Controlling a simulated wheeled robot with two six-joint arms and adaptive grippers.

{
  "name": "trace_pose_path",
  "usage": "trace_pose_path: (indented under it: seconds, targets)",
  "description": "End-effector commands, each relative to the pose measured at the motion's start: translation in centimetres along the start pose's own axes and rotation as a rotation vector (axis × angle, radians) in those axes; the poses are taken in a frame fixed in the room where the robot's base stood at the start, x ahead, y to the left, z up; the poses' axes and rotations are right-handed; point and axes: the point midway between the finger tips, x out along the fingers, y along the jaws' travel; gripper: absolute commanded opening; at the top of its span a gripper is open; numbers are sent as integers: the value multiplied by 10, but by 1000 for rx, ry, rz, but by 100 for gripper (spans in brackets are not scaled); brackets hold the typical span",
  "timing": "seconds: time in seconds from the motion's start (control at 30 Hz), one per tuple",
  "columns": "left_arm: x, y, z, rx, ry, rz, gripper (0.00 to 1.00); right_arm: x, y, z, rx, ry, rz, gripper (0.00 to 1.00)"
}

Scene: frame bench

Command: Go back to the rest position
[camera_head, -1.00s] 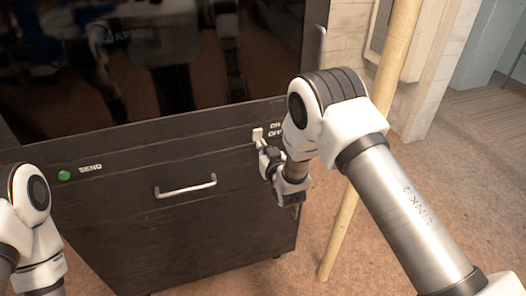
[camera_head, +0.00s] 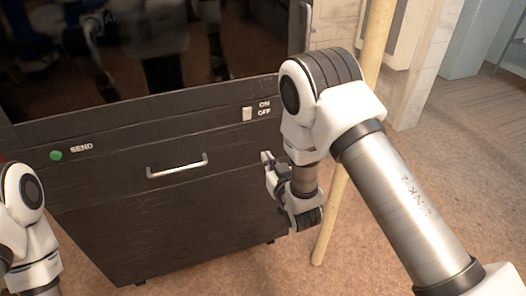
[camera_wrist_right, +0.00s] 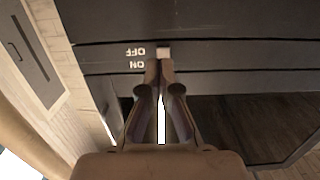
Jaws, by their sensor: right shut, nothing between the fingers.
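My right gripper (camera_head: 266,158) is shut and empty, in front of the dark cabinet's face, below and a little right of the ON/OFF switch. In the right wrist view its two fingers (camera_wrist_right: 160,70) meet at the tips, just short of the switch in the picture. The small white switch (camera_head: 247,114) sits left of the ON and OFF labels; it also shows in the right wrist view (camera_wrist_right: 163,53). In the head view the gripper is apart from it. Of my left arm, only a part shows at the lower left edge; its gripper is out of view.
The dark cabinet (camera_head: 110,225) has a silver drawer handle (camera_head: 177,167), a green SEND button (camera_head: 56,155) and a glossy dark screen (camera_head: 150,55) above. A pale yellow pole (camera_head: 331,215) stands close behind my right arm. Brown floor lies open at the right.

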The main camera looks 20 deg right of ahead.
Motion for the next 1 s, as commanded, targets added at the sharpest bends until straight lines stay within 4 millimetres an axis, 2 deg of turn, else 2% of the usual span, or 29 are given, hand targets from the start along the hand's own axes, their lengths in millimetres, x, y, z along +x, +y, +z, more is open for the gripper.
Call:
trace_pose_path:
  seconds: [0.47,0.57,0.63,0.67,0.77,0.8,0.87,0.9,0.97,1.0]
  targets:
    - [0,0,0,0,0,0,0,-2,0,1,0,-2,1,0]
    - [0,0,0,0,0,0,0,-7,4,20,6,-35,8,0]
    - [0,0,0,0,0,0,0,-20,13,50,18,-99,28,0]
    - [0,0,0,0,0,0,0,-30,17,67,23,-143,36,0]
    - [0,0,0,0,0,0,0,-78,30,134,40,-375,65,0]
    - [0,0,0,0,0,0,0,-102,33,161,46,-490,75,0]
    - [0,0,0,0,0,0,0,-144,37,198,55,-668,84,0]
    - [0,0,0,0,0,0,0,-174,38,218,62,-789,88,0]
    - [0,0,0,0,0,0,0,-221,37,242,70,-969,90,0]
    - [0,0,0,0,0,0,0,-250,36,253,74,-1079,88,0]
